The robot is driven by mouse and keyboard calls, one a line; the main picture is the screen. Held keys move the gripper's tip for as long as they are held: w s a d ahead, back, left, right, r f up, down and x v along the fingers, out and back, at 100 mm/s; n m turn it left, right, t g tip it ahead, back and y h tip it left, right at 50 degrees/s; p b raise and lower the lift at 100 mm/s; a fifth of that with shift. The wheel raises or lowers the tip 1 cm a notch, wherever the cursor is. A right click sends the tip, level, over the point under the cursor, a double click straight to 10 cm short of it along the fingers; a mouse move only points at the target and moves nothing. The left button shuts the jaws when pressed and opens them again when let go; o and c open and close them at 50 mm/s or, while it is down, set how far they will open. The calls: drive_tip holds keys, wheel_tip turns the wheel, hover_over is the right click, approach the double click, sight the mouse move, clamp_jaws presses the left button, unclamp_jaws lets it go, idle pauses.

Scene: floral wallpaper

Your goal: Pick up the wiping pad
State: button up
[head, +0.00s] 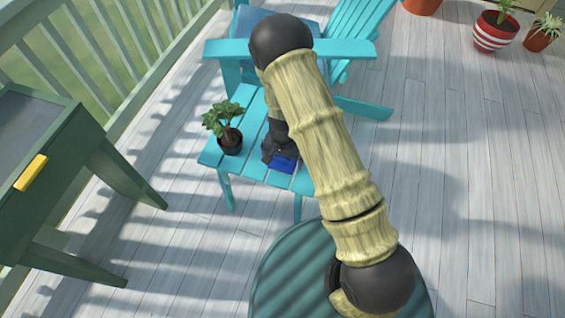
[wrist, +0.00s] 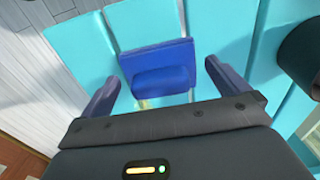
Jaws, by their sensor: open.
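The wiping pad is a blue flat piece with a raised, rounded grip; it lies on the slatted seat of the turquoise chair (head: 253,165). In the head view only part of the pad (head: 284,164) shows below my gripper (head: 278,150). In the wrist view the whole pad (wrist: 158,57) shows near the middle. My gripper (wrist: 161,80) is open, one finger to each side of the pad's grip, with gaps on both sides and nothing held. How high the fingers are above the seat is hard to tell.
A potted plant (head: 229,128) stands on the seat left of the pad; its dark pot (wrist: 302,60) edges into the wrist view at right. The chair's armrest (head: 228,48) lies behind. A green table (head: 60,170) is at left. Wooden floor at right is clear.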

drive_tip(key=shift+f, duration=0.35)
drive_tip(key=c, duration=1)
drive_tip(key=shift+r, duration=0.15)
wheel_tip(320, 180, up, 10)
drive_tip(key=shift+f+p, duration=0.1)
drive_tip(key=shift+p, duration=1.15)
